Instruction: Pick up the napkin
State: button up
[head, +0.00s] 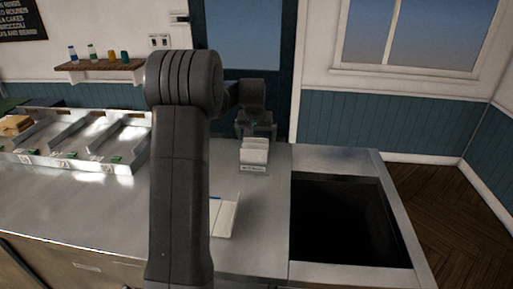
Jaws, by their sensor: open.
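A small holder with a dark label on its front (253,168) stands on the steel counter, right of my arm. A stack of white napkins (255,146) shows upright in it. My gripper (256,131) is open, just above and behind the stack as seen from here. The fingertips are small and dark, so I cannot tell whether they touch a napkin. My arm hides part of the counter to the left of the holder.
An open white pad with a blue pen (225,216) lies nearer on the counter (262,225), partly behind my arm. A large dark opening (345,225) is on the right. A divided metal tray (75,140) with brown food (15,124) stands at left.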

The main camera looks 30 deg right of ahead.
aim_at(256, 139)
jog(key=shift+p+x, duration=0.3)
jog(key=shift+x, duration=1.35)
jog(key=shift+w+r, duration=0.1)
jog(key=shift+w, duration=0.05)
jog(key=c, duration=0.8)
jog(key=shift+r, duration=0.1)
jog(key=shift+c, duration=0.2)
